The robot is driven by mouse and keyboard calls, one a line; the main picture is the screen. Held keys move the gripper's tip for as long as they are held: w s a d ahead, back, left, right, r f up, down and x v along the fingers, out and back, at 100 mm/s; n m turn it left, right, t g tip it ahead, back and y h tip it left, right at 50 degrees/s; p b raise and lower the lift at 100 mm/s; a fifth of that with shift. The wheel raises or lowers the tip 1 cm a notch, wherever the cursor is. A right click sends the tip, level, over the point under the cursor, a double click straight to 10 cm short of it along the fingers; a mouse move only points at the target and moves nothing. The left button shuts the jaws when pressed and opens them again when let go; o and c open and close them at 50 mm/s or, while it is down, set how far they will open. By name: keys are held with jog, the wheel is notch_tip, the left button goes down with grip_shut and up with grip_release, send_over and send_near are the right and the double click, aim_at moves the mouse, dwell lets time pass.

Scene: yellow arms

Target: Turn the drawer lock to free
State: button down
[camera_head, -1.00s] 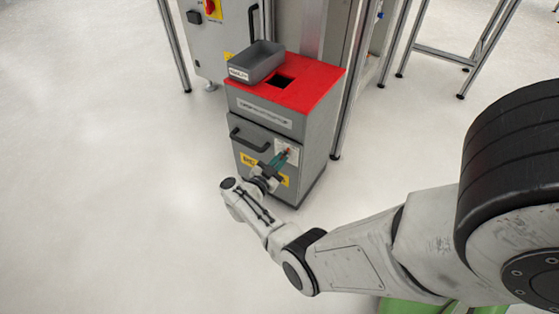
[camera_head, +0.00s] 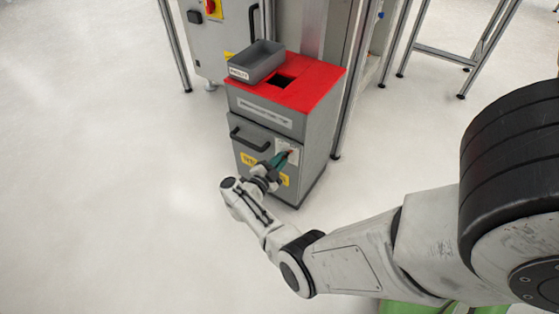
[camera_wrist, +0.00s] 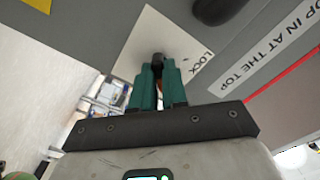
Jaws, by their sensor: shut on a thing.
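The grey drawer cabinet (camera_head: 262,135) with a red top stands in the middle of the head view. The white lock plate (camera_head: 293,147) is at the right of its drawer front; in the wrist view the plate (camera_wrist: 190,45) reads "LOCK". My gripper (camera_head: 287,156) reaches the plate; in the wrist view its green fingers (camera_wrist: 158,75) are closed around the dark lock knob (camera_wrist: 158,58). A sliver of orange-red shows between the fingers. Most of the knob is hidden by the fingers, so its exact angle is hard to tell.
The black drawer handle (camera_head: 248,138) is left of the lock; it also shows in the wrist view (camera_wrist: 218,8). A grey bin (camera_head: 256,62) sits on the cabinet top beside a square opening. Metal frame posts stand behind. The floor at left is clear.

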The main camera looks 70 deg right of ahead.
jog(key=shift+f, duration=0.1)
jog(key=c, duration=1.2)
grip_release()
jog(key=shift+o, duration=0.2)
jog(key=shift+a, duration=0.1)
jog(key=p+v, duration=0.2)
jog(key=v, duration=0.8)
jog(key=shift+a, duration=0.3)
